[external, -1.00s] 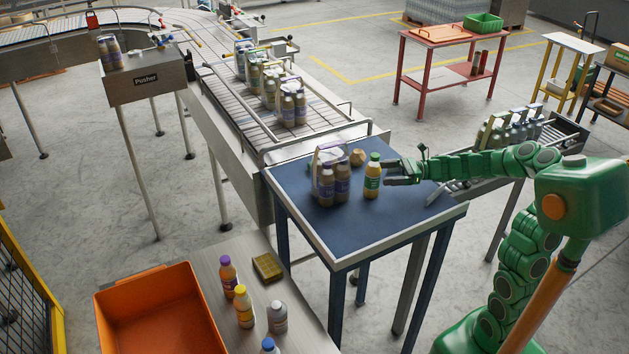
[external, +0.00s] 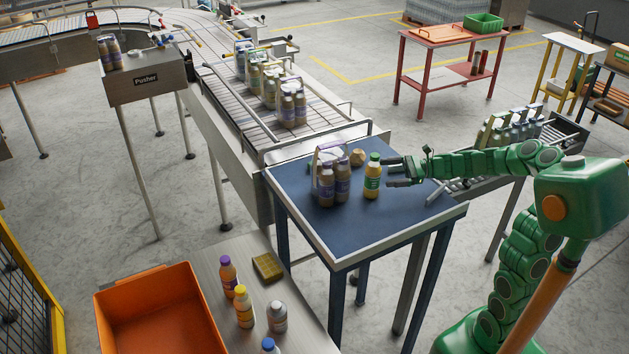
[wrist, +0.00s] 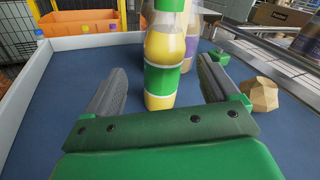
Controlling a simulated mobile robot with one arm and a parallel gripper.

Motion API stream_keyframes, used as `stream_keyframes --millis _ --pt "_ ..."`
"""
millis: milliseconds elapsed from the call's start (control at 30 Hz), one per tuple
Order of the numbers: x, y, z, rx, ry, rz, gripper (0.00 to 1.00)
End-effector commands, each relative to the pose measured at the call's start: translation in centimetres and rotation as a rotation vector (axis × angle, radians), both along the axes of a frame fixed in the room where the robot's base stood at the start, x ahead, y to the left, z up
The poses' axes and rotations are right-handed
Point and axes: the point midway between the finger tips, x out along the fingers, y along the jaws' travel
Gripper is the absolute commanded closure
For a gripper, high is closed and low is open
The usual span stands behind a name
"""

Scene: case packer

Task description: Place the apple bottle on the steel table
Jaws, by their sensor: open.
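The apple bottle, as I take it, is the yellow bottle with green label and green cap (external: 373,177). It stands upright on the blue-topped table (external: 390,228). My gripper (external: 391,172) is open, just right of the bottle and apart from it. In the wrist view the yellow bottle (wrist: 161,85) stands ahead between the two open fingers (wrist: 163,75), its top cut off by the frame. The steel table (external: 218,268) is at the lower left, lower than the blue one.
A wrapped purple-label bottle pack (external: 332,178) stands close left of the yellow bottle. A tan faceted lump (external: 358,157) lies behind. The steel table holds several bottles, a yellow sponge-like block (external: 267,266) and an orange crate (external: 108,315). Its surface between them is bare.

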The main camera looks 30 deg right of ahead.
Motion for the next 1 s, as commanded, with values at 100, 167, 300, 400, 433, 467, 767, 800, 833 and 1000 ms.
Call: stream_keyframes --millis 100,167,300,400,433,467,767,800,833,1000 --pt "0.0 -0.2 0.2 -0.102 -0.187 0.013 0.12" --pt "0.0 -0.3 0.4 -0.149 -0.278 0.022 0.12" --pt "-0.1 -0.4 0.6 -0.258 -0.482 0.047 0.12" --pt "-0.2 -0.5 0.7 -0.329 -0.621 0.066 0.12" --pt "-0.2 -0.5 0.8 -0.35 -0.661 0.072 0.12" --pt "-0.2 -0.6 0.8 -0.371 -0.702 0.078 0.12" --pt "-0.3 -0.9 1.3 -0.575 -1.118 0.155 0.12" --pt "-0.3 -0.9 1.4 -0.603 -1.177 0.168 0.12" --pt "-0.3 -1.0 1.4 -0.623 -1.22 0.178 0.12" --pt "-0.3 -1.3 1.8 -0.739 -1.479 0.238 0.12"
